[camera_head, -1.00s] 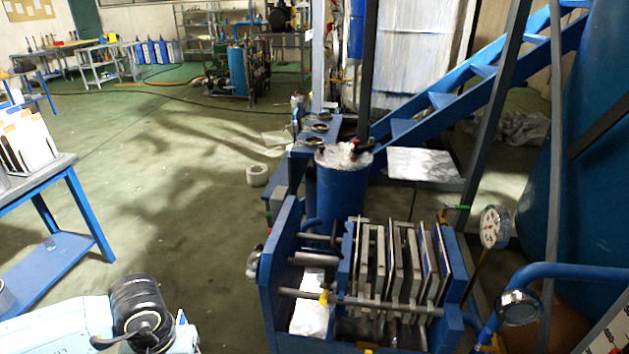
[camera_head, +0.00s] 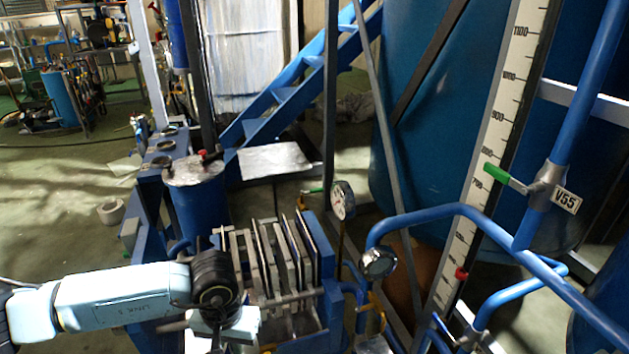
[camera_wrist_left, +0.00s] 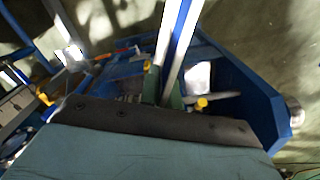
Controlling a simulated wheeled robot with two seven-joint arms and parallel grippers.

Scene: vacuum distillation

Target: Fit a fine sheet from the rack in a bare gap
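The blue press frame (camera_head: 335,318) stands at lower centre in the head view. It holds a row of upright grey plates (camera_head: 262,262) with narrow dark gaps between them. My left gripper (camera_head: 224,330) is over the near left part of the frame and hides it there; its fingers are not clear in the head view. In the left wrist view its fingers (camera_wrist_left: 163,88) are close together on a thin sheet (camera_wrist_left: 180,42), seen nearly edge-on as a blue and white strip. The sheet's far end runs out of the picture. The rack and my right gripper are out of view.
A blue drum (camera_head: 198,205) stands behind the press. Gauges (camera_head: 342,200) and bent blue pipes (camera_head: 450,212) stand close on its right. In the left wrist view the blue frame wall (camera_wrist_left: 262,95) and a yellow knob (camera_wrist_left: 202,103) lie near the gripper.

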